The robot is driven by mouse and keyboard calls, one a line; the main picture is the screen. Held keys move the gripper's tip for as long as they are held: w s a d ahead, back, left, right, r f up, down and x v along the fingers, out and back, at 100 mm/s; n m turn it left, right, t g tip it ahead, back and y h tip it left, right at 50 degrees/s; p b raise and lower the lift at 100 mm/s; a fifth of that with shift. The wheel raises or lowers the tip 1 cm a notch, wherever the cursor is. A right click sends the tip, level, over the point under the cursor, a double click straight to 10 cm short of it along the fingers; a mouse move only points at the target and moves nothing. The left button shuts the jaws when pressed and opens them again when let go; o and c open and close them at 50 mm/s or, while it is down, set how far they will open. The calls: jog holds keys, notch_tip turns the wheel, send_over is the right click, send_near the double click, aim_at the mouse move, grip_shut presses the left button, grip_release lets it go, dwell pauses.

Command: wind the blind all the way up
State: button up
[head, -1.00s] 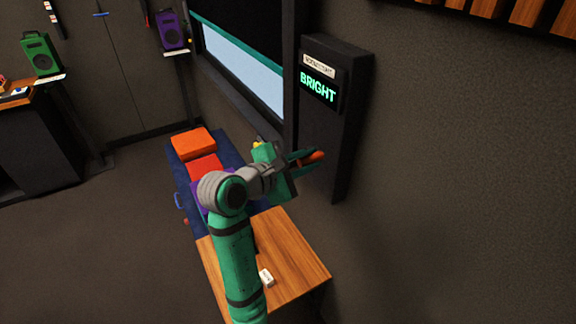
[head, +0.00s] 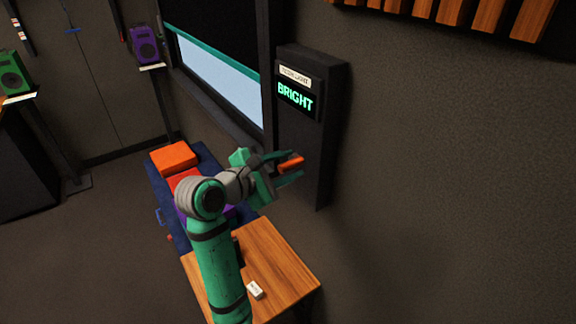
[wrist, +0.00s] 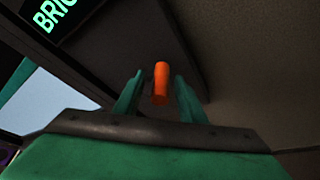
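The blind (head: 225,28) is a dark sheet with a teal bottom bar (head: 212,50). It covers the upper part of the window, and pale glass (head: 215,82) shows below it. A dark panel (head: 312,140) on the wall right of the window has a lit sign (head: 295,96) reading BRIGHT. An orange handle (head: 290,163) stands out from the lower panel. My gripper (wrist: 160,78) is open, with one finger on each side of the orange handle (wrist: 161,84). In the wrist view narrow gaps show between handle and fingers. The handle's mount is hidden.
A wooden table (head: 285,265) with a small white block (head: 256,290) stands below my arm. A blue bench (head: 160,195) with orange and red blocks is under the window. A purple speaker (head: 146,45) stands at the back. Wall and floor to the right are clear.

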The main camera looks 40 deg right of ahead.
jog(key=v, duration=1.1)
jog(key=shift+d, duration=0.1)
dwell(0.4)
